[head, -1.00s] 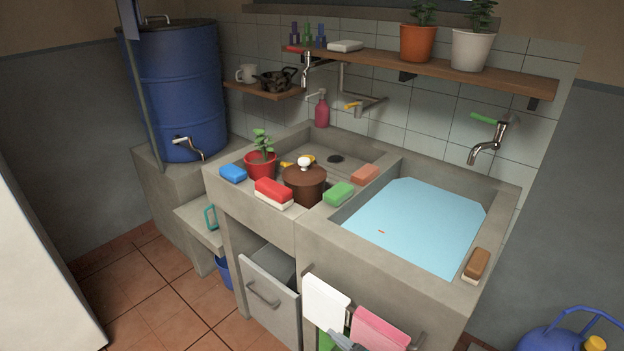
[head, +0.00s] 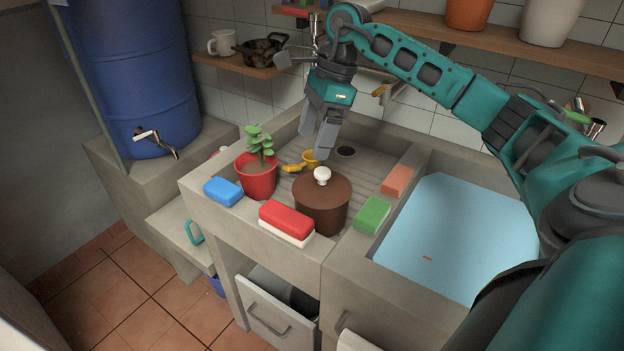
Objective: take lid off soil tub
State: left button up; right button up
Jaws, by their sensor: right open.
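The soil tub (head: 321,212) is a round brown pot on the ribbed drainboard of the concrete counter. Its brown lid (head: 336,186) sits on top with a white round knob (head: 322,175). My right gripper (head: 325,150) is open and empty, pointing down above and just behind the knob, apart from it as far as I can tell. The right arm reaches in from the right over the water basin. My left gripper is not in view.
A red and white sponge (head: 287,221) lies in front of the tub, a green one (head: 372,215) to its right. A potted plant (head: 257,176) and blue sponge (head: 222,191) stand left. A yellow scoop (head: 295,167) lies behind. The water basin (head: 450,235) is at right.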

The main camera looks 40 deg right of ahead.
jog(key=d+r+h, duration=0.2)
jog(key=d, duration=0.2)
send_over(323, 171)
jog(key=d, duration=0.1)
notch_tip(323, 171, down, 7)
jog(key=shift+s+r, duration=0.1)
jog(key=shift+r, duration=0.1)
jog(key=shift+w+a+f, duration=0.1)
jog(key=shift+a+f, duration=0.05)
jog(key=shift+f, duration=0.85)
jog(key=shift+w+a+f, duration=0.1)
jog(key=shift+a+f, duration=0.1)
jog(key=shift+f, duration=0.75)
jog(key=shift+a+f, duration=0.15)
jog(key=shift+f, duration=0.85)
jog(key=shift+c, duration=0.2)
jog(key=shift+s, duration=0.1)
jog(key=c, duration=1.4)
